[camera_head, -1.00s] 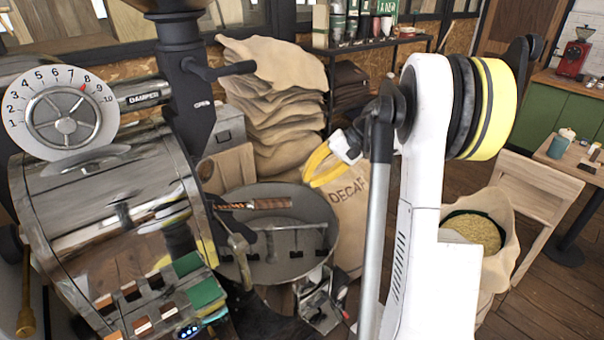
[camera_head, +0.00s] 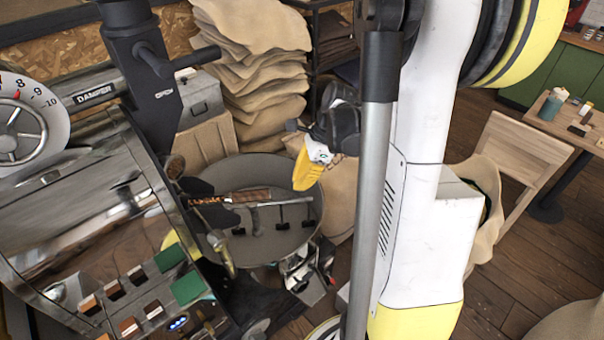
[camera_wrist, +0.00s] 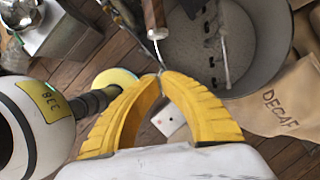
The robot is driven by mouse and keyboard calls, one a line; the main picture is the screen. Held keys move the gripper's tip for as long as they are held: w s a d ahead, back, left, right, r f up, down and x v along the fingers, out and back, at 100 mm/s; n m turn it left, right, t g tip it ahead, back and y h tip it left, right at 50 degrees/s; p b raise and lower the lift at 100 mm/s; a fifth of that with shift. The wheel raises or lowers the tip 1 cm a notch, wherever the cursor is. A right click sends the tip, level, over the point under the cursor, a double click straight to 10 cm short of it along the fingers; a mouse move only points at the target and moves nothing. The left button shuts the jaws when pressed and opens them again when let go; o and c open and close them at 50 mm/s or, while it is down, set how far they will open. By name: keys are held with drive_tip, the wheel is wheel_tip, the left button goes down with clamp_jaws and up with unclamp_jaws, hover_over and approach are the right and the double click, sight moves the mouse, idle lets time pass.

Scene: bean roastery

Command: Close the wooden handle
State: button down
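The wooden handle (camera_head: 250,195) is a brown grip with metal fittings. It lies roughly level over the round cooling pan (camera_head: 240,255) at the front of the roaster (camera_head: 75,205). In the wrist view the handle (camera_wrist: 154,18) is at the top centre, with a thin metal rod running from it towards my fingertips. My yellow gripper (camera_head: 303,186) is above the pan's right side, to the right of the handle and apart from its wood. In the wrist view my gripper's (camera_wrist: 161,74) fingertips meet. I cannot tell whether the rod's end touches them.
A stack of burlap sacks (camera_head: 250,65) stands behind the pan. A decaf sack (camera_wrist: 285,105) is beside the pan in the wrist view. A wooden chair (camera_head: 525,160) and a small table (camera_head: 545,125) stand at the right.

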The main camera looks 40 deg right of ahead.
sight(239, 195)
drive_tip(key=w+a+f, duration=0.3)
drive_tip(key=a+f, duration=0.1)
drive_tip(key=shift+a+b, duration=0.4)
drive_tip(key=w+a, duration=0.2)
drive_tip(key=a, duration=0.1)
drive_tip(key=w+a+b, duration=0.1)
drive_tip(key=a, duration=0.2)
drive_tip(key=w+a, duration=0.2)
drive_tip(key=a, duration=0.1)
drive_tip(key=shift+w+a+f+b, duration=0.1)
drive_tip(key=shift+w+a+b, duration=0.1)
drive_tip(key=shift+w+b, duration=0.15)
